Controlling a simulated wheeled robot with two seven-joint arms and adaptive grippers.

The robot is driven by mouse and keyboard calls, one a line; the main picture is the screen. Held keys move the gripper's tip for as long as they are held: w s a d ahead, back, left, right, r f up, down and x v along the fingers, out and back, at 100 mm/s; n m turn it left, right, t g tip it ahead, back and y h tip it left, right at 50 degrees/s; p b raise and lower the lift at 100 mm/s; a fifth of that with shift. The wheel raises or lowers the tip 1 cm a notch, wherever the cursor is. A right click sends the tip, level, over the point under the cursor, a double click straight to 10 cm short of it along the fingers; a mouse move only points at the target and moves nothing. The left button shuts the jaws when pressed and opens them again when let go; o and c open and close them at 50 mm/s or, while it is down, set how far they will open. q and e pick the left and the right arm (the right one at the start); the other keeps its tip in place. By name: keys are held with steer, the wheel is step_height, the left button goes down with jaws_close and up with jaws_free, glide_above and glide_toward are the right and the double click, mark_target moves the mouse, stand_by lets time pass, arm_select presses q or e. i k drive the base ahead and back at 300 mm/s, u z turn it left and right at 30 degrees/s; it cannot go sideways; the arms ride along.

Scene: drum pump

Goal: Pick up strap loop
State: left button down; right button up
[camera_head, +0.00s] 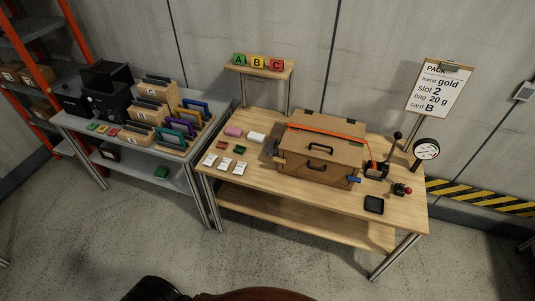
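An orange strap (328,132) runs across the top of a brown wooden case (305,165) on the right-hand table. Its right end hangs down past the case's right side, close to a small black device with a lever (376,170). Whether that end forms a closed loop is too small to tell. The case is shut and has dark handles on its lid and front. Neither of my grippers is in view.
The wooden table (240,194) also holds white cards, small coloured blocks, a black tray (374,204) and a gauge (426,149). A clipboard sign (440,88) stands behind it. A grey table (186,166) with boxes and frames is at left. The floor in front is clear.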

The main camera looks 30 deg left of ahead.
mark_target(274, 146)
steer(key=u, duration=1.4)
